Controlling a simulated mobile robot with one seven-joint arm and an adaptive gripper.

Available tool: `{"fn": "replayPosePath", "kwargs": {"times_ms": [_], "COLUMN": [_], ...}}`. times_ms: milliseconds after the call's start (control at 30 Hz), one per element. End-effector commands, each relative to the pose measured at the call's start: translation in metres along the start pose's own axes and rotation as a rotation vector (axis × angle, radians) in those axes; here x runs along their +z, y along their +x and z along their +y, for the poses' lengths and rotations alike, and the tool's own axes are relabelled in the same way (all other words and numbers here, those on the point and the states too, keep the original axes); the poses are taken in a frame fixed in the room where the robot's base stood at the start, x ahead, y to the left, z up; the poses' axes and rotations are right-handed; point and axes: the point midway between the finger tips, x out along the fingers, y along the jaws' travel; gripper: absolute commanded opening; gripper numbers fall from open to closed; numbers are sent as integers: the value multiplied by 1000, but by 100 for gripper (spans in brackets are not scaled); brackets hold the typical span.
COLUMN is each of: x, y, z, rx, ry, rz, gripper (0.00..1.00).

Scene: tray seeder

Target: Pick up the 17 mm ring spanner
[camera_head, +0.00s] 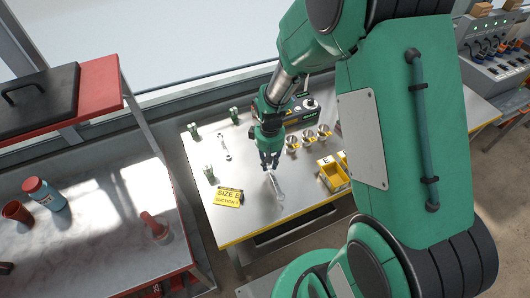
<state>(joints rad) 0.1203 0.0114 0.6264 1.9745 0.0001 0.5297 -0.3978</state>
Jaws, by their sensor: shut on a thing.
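My green gripper (269,163) is over the middle of the steel table. It is shut on a slim silver tool (275,186) that looks like a spanner. The tool slants down and to the right from the fingertips, with its wider end lowest. I cannot tell whether it touches the tabletop, and no size mark is readable on it. Another silver spanner (223,147) lies on the table to the left, apart from my gripper.
A yellow "SIZE E" sign (228,196) lies at the table's front left. Yellow bins (333,175) and several metal cups (307,137) are to the right. Small green blocks (194,131) stand along the left and back. A red-edged workbench (90,215) stands left of the table.

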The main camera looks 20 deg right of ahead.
Motion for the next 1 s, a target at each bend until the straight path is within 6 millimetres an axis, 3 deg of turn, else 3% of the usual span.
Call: {"fn": "replayPosePath", "kwargs": {"times_ms": [233,500,1000], "x": [46,75,82], "y": [-6,-9,-8], "z": [-19,-31,-34], "rx": [0,0,0], "ry": [0,0,0], "rz": [0,1,1], "gripper": [0,0,0]}}
